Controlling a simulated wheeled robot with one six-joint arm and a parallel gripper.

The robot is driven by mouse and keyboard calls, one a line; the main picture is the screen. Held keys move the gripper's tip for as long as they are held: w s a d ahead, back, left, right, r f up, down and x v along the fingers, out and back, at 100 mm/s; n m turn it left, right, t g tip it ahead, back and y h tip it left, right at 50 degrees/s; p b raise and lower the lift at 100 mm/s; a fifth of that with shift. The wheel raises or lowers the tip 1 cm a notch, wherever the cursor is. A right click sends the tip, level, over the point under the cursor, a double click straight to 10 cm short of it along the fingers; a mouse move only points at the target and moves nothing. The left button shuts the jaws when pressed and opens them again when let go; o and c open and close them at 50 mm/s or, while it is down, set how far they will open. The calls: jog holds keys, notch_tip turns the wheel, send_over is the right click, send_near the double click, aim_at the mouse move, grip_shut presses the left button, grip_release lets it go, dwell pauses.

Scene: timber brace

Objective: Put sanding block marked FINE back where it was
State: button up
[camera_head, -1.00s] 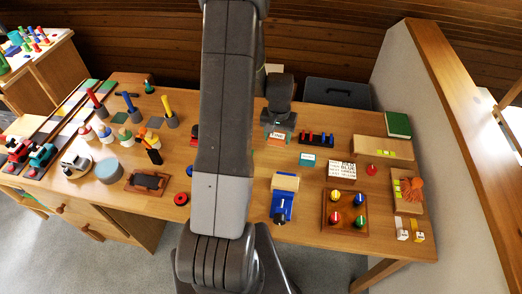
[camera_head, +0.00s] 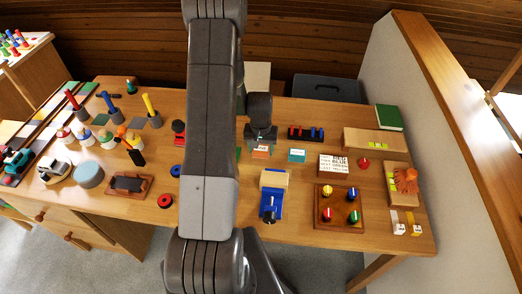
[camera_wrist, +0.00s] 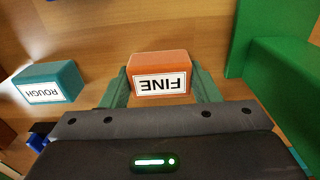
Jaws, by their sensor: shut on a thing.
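The orange sanding block marked FINE (camera_wrist: 160,72) is between my gripper's two greenish fingers in the wrist view. Its label reads upside down there. My gripper (camera_wrist: 163,88) is shut on it. In the head view my gripper (camera_head: 261,141) points down at the table, with the orange block (camera_head: 261,152) at its tips. The block is low over the wood; I cannot tell if it touches. A teal block marked ROUGH (camera_wrist: 48,82) stands apart, to the left in the wrist view; it is to the right of my gripper in the head view (camera_head: 297,155).
A large green object (camera_wrist: 285,75) stands close at right in the wrist view. In the head view a dark rack with blue and red pieces (camera_head: 306,133) is behind ROUGH. A blue and wooden tool (camera_head: 271,200) lies in front. Bare wood surrounds the FINE block.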

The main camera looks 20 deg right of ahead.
aim_at(261, 149)
jog(key=shift+f, duration=0.15)
jog(key=o, duration=1.3)
notch_tip(261, 149, up, 12)
jog(key=p, duration=0.6)
jog(key=shift+s+a+r, duration=0.1)
jog(key=shift+s+r, duration=0.05)
jog(key=shift+r, duration=0.1)
